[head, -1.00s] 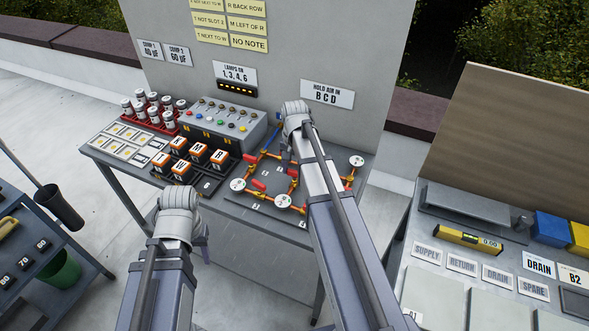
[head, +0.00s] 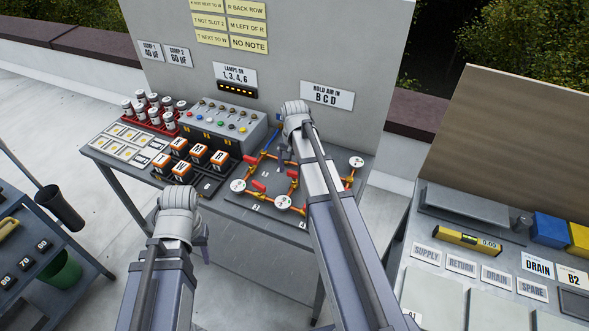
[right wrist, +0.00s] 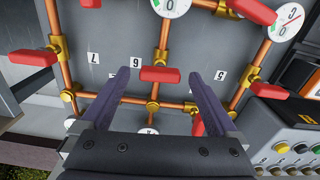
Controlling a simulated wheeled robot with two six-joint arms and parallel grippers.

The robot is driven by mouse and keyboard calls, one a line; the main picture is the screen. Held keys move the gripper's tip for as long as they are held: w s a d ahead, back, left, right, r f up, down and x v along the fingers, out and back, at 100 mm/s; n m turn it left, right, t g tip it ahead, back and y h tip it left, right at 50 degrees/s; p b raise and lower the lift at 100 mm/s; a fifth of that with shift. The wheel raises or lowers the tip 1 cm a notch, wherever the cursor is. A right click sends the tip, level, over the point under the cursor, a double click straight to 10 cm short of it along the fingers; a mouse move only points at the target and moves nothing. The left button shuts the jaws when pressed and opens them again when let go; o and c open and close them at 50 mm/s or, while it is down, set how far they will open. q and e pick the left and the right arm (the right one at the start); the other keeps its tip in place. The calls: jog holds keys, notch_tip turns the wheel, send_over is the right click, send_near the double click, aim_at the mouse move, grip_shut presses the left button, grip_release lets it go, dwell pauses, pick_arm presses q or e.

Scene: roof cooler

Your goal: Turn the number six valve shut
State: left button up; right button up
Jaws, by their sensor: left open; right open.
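The number six valve has a red bar handle (right wrist: 160,74) on a brass body. It shows in the right wrist view beside the label 6 (right wrist: 136,61). The handle lies crosswise to the copper pipe running up and down there. My right gripper (right wrist: 160,82) is open, with one finger on each side of this handle; I cannot tell whether they touch it.
Other red handles stand close by, one at the left (right wrist: 35,57) and one at lower right (right wrist: 197,124). White round gauges (head: 282,202) sit on the pipes. A button box (head: 222,122) and orange-white blocks (head: 198,153) stand left of the board. A sign (head: 327,95) reads "HOLD AIR IN B C D".

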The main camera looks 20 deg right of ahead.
aim_at(294, 173)
notch_tip(294, 173, up, 7)
jog(key=p, duration=0.6)
jog(key=shift+r+p, duration=0.2)
jog(key=shift+p, duration=0.2)
pick_arm(q)
notch_tip(294, 173, up, 7)
jog(key=shift+r, duration=0.15)
pick_arm(e)
jog(key=shift+f, duration=0.1)
pick_arm(q)
notch_tip(294, 173, down, 4)
jog(key=b, duration=0.3)
jog(key=shift+r, duration=0.25)
pick_arm(e)
jog(key=s+a+f+n, duration=0.1)
jog(key=s+a+n, duration=0.5)
jog(key=a, duration=0.5)
jog(key=s+a+f+n+h, duration=0.1)
jog(key=s+a+f+n, duration=0.1)
jog(key=s+a+n, duration=0.4)
jog(key=s+a, duration=0.5)
jog(key=a, duration=0.1)
jog(key=shift+s+n, duration=0.25)
jog(key=shift+n, duration=0.15)
pick_arm(q)
jog(key=shift+o, duration=0.3)
pick_arm(e)
jog(key=shift+a+f, duration=0.1)
